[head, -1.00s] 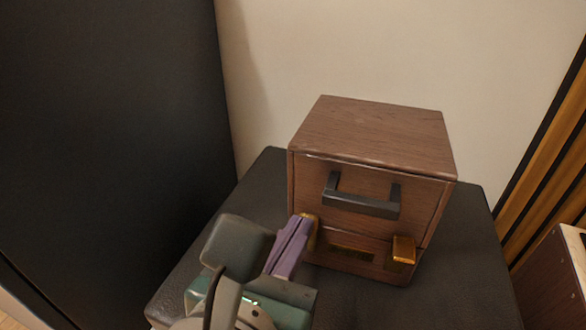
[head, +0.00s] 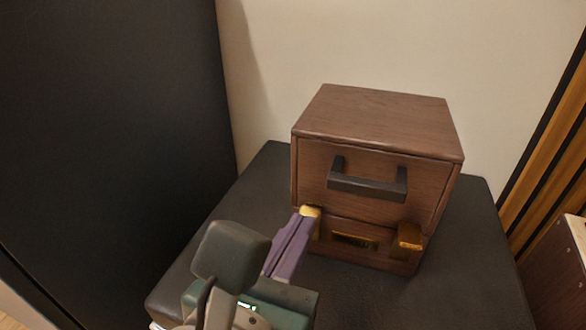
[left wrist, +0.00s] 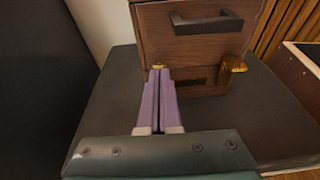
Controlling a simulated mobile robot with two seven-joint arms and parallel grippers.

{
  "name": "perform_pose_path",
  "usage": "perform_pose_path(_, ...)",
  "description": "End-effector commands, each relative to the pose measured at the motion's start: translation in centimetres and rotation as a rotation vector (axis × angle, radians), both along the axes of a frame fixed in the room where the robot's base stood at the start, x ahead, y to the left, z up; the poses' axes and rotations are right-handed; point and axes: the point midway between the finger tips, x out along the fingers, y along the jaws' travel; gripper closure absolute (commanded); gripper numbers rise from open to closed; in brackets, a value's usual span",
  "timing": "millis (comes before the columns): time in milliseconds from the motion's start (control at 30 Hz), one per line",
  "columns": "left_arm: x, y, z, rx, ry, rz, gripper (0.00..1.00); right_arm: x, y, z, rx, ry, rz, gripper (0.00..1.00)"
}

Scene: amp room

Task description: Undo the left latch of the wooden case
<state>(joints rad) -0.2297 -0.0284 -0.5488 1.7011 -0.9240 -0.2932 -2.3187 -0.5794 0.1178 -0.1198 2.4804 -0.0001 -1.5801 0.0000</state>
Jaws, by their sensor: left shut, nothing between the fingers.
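The wooden case (head: 378,120) stands on a black surface, with a dark handle (head: 367,183) on its front; it also shows in the left wrist view (left wrist: 200,45). The left brass latch (head: 310,211) is at the left of the front seam, largely hidden by my fingertips. The right brass latch (head: 409,237) sticks out from the front. My left gripper (head: 303,220) is shut and empty, its purple fingers together, tips at the left latch; I cannot tell whether they touch it. It also shows in the left wrist view (left wrist: 160,72). My right gripper is in neither view.
The black top (head: 460,285) has free room around the case. A tall dark panel (head: 110,140) stands at left, and a pale wall (head: 400,45) is behind. Another wooden box (head: 560,270) is at the right edge.

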Motion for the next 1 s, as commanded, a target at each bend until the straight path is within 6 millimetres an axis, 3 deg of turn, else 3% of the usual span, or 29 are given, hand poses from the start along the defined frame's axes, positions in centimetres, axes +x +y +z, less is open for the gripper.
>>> perform_pose_path(33, -0.7, 0.8, -2.8, 0.028, 0.055, 0.017, 1.0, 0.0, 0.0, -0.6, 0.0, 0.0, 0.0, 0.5)
perform_pose_path(167, -0.7, 0.9, -3.1, 0.029, 0.055, 0.018, 1.0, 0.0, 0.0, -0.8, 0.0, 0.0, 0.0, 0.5)
perform_pose_path(367, -0.9, 0.9, -2.4, 0.026, 0.046, 0.016, 1.0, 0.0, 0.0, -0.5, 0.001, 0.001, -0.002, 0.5)
perform_pose_path(1000, -6.7, 2.6, 0.7, 0.021, 0.039, 0.012, 1.0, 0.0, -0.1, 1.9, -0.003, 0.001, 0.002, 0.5)
